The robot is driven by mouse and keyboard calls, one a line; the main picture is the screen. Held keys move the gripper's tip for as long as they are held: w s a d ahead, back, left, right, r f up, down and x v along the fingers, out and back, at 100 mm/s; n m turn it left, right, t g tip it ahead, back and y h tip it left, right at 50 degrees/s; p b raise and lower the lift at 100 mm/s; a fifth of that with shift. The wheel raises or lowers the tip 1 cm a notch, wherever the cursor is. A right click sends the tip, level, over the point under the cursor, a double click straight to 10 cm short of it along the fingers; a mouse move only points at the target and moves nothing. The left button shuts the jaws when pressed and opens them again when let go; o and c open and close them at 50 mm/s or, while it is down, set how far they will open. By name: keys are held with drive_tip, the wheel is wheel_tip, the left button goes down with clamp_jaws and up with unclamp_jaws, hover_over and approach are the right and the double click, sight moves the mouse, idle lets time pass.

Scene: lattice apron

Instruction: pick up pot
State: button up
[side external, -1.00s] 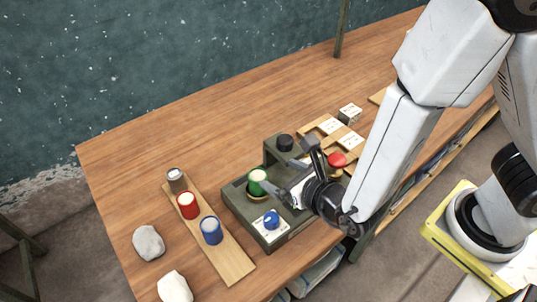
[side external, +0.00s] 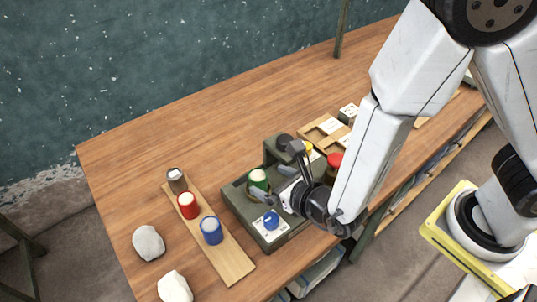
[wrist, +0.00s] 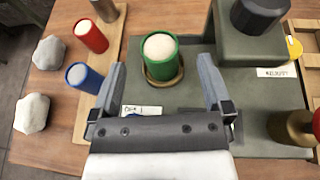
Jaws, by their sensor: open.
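A green pot (side external: 258,180) with a pale top stands in a round seat on the dark green box. In the wrist view the green pot (wrist: 160,55) is upright, ahead of and between my two fingers. My gripper (side external: 284,172) is open and empty, just to the right of the green pot in the side view. In the wrist view my gripper (wrist: 162,66) has one finger on either side of the pot's line, apart from it. A red pot (side external: 187,205), a blue pot (side external: 211,231) and a grey pot (side external: 176,180) stand on a wooden strip.
The dark green box (wrist: 200,95) has a raised block with a black knob (side external: 284,142), a blue knob (side external: 271,219) and a red-topped brass piece (wrist: 290,128). The wooden strip (side external: 235,268) lies left. Two pale stones (side external: 148,243) lie beyond it. The table's back left is bare.

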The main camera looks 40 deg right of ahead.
sight(256, 173)
drive_tip(key=shift+x, duration=2.55)
clamp_jaws()
drive_tip(key=shift+r, duration=0.25)
drive_tip(key=shift+r, duration=4.8)
